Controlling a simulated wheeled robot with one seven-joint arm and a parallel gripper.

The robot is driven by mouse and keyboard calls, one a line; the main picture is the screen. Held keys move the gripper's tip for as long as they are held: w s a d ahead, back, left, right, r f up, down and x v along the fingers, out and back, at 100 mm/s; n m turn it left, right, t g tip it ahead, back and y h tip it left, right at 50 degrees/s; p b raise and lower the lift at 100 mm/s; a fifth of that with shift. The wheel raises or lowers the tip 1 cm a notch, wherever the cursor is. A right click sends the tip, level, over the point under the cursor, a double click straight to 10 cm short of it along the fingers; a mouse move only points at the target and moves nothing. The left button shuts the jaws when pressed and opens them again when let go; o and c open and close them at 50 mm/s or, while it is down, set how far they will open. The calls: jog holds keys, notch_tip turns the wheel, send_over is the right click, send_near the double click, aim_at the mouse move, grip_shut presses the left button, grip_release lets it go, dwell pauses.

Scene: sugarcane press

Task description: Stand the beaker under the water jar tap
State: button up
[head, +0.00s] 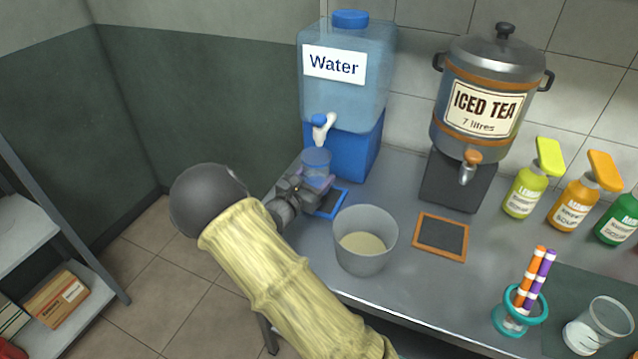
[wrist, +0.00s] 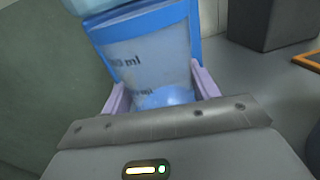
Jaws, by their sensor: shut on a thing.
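The water jar (head: 345,85) is a clear blue tank labelled "Water" on a blue stand (head: 357,150) at the back of the counter. Its white tap with a blue knob (head: 322,126) faces forward. My gripper (head: 318,182) is shut on a clear bluish beaker (head: 315,162), which looks upright just below the tap. In the wrist view the beaker (wrist: 150,68) fills the space between the pale purple fingers, with "ml" marks on its wall. A blue-framed dark mat (head: 331,203) lies below, partly hidden by my gripper. I cannot tell whether the beaker touches anything underneath.
A grey bucket (head: 364,250) with pale contents stands right of my gripper. An iced tea urn (head: 487,100), an orange-framed mat (head: 441,237) and several bottles (head: 522,193) are further right. A stirrer holder (head: 518,312) and another beaker (head: 600,325) are at front right.

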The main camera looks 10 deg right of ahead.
aim_at(318, 184)
jog(key=shift+w+d, duration=0.15)
jog(key=shift+d, duration=0.05)
jog(key=shift+w+d+f, duration=0.15)
jog(key=shift+f, duration=0.55)
jog(key=shift+w+d+f, duration=0.1)
jog(key=shift+w+f, duration=0.05)
jog(key=shift+f, duration=0.85)
jog(key=shift+f, duration=0.1)
jog(key=shift+f, duration=0.1)
jog(key=o, duration=1.1)
